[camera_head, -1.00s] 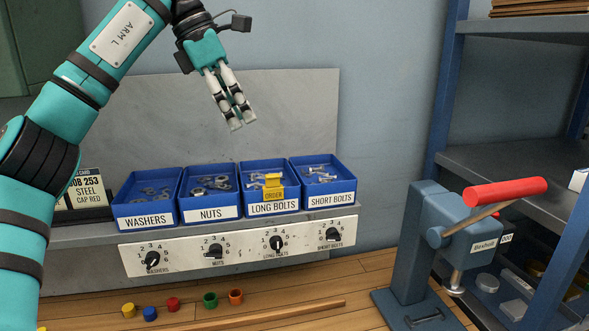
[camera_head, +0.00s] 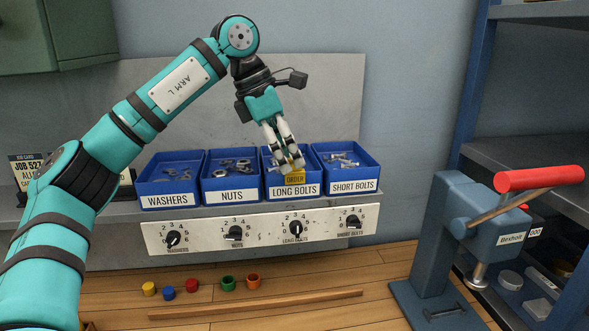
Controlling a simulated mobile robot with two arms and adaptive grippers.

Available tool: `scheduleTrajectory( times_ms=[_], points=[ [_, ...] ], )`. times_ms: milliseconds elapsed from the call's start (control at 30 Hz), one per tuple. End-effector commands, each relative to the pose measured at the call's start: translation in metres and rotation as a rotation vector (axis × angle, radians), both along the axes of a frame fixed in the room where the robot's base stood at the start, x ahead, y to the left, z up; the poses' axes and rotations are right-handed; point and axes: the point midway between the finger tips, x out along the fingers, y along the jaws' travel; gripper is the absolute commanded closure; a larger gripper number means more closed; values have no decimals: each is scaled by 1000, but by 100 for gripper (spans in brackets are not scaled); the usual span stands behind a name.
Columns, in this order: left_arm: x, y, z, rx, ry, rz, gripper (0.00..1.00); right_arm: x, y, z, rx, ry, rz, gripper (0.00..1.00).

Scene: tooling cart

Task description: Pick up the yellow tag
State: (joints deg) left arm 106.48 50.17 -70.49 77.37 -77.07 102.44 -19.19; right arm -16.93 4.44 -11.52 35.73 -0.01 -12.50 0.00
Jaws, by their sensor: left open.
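The yellow tag (camera_head: 295,178), marked ORDER, sits at the front rim of the blue LONG BOLTS bin (camera_head: 312,188). My left gripper (camera_head: 291,165) points down at the bin, its fingertips right at the top of the tag and partly covering it. The left gripper is open; I cannot tell whether the fingers touch the tag. My right gripper does not show.
Blue bins for washers (camera_head: 170,201), nuts (camera_head: 232,197) and short bolts (camera_head: 353,187) stand beside it on the shelf. A dial panel (camera_head: 203,232) runs below. A press with a red handle (camera_head: 540,178) stands at the right. Small coloured caps (camera_head: 227,283) lie on the wooden surface.

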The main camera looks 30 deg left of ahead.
Motion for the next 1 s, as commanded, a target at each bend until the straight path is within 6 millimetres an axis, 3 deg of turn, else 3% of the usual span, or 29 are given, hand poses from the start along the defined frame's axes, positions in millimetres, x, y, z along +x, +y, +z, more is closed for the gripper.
scheduleTrajectory(
  times_ms=[200,500,800,1000],
  points=[
    [9,-9,-29,1,3,-1,59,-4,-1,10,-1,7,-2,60],
    [10,-11,-35,0,0,0,59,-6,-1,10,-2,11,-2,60],
    [10,-11,-35,0,0,0,97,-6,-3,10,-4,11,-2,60],
    [10,-11,-35,0,0,0,99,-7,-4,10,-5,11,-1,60]
  ],
)
